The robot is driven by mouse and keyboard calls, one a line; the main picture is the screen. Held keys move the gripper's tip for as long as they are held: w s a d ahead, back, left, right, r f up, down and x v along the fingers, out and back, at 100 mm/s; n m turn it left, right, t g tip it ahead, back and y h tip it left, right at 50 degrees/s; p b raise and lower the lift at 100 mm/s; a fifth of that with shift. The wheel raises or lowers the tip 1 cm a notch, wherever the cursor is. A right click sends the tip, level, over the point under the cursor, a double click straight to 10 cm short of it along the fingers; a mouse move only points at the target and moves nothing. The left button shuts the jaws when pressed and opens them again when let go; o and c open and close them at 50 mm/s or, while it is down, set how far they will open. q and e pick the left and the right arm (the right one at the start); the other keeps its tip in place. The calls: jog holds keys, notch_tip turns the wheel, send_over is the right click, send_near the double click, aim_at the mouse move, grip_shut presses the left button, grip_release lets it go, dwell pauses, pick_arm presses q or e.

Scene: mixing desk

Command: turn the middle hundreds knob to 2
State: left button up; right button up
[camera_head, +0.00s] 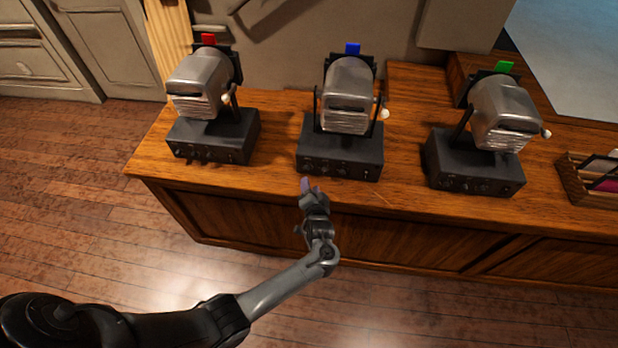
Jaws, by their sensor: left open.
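Three spotlights on black control boxes stand in a row on a wooden desk (273,117). The middle box (349,158), under the lamp with the blue tab (352,48), has a row of small dark knobs (326,167) on its front face. The knobs are too small to read their settings or labels. My left gripper (306,184) is open, just in front of the left end of the middle box's front face, near the desk's front edge. I cannot tell whether it touches a knob. My right gripper is not in view.
The left lamp has a red tab (208,39) and the right lamp a green tab (503,67). A wooden tray (575,188) with items sits at the desk's right end. The desk is clear between the boxes. Open wooden floor (120,215) lies in front.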

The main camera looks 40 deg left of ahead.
pick_arm(q)
jog(key=shift+v, duration=1.35)
